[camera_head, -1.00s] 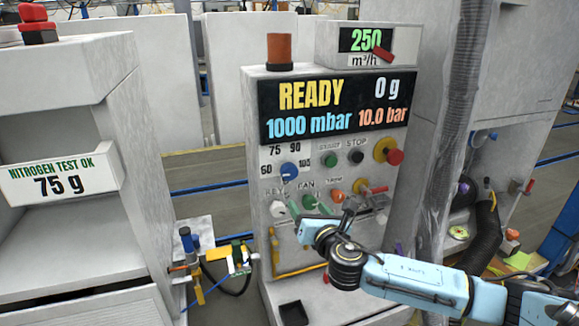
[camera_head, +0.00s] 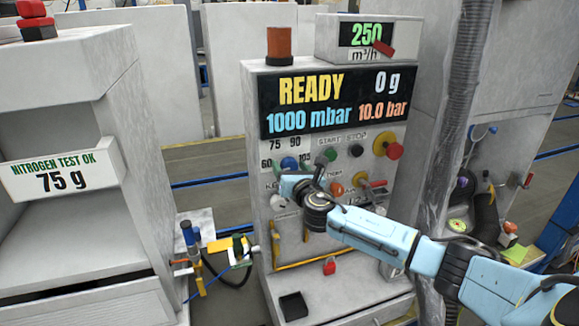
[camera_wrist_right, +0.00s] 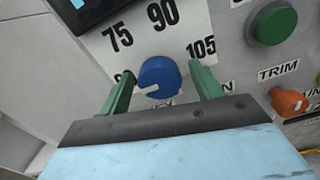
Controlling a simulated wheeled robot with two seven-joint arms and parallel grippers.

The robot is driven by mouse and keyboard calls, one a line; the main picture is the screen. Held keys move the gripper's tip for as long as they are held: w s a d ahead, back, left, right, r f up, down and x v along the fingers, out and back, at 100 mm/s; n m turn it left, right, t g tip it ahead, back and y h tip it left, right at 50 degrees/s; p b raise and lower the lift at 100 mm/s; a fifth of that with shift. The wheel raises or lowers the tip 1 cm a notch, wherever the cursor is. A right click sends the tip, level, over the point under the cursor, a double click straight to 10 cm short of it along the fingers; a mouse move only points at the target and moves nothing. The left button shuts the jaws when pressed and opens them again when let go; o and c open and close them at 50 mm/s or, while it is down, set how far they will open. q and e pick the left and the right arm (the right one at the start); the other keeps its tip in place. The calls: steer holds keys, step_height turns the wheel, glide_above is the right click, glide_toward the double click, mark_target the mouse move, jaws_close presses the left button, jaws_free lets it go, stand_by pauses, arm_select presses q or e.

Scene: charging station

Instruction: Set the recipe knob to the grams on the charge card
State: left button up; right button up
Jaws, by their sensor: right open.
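The blue recipe knob (camera_head: 288,163) sits on the charging panel, with 60, 75, 90 and 105 printed around it. In the right wrist view the knob (camera_wrist_right: 160,76) has a white pointer to the lower left, near the partly hidden 60. The charge card (camera_head: 50,175) at the left reads "NITROGEN TEST OK 75 g". My right gripper (camera_head: 303,168) is at the knob; in its wrist view its green fingers (camera_wrist_right: 163,74) stand open, one on each side of the knob, with a gap visible. My left gripper is not in view.
The display (camera_head: 335,103) reads READY, 0 g, 1000 mbar and 10.0 bar. A green start button (camera_wrist_right: 275,24) and an orange trim knob (camera_wrist_right: 289,102) are right of the knob. A red-and-yellow stop button (camera_head: 388,147) is further right. A grey hose (camera_head: 460,110) hangs beside the panel.

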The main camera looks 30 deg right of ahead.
steer(key=shift+w, duration=0.45)
steer(key=c, duration=1)
steer(key=shift+m, duration=0.4)
steer(key=m+b, duration=0.1)
steer(key=m, duration=0.3)
steer(key=shift+d+f+m, duration=0.1)
steer(key=shift+m, duration=0.2)
steer(key=m+b, duration=0.1)
steer(key=m, duration=0.5)
steer(key=shift+m, duration=0.3)
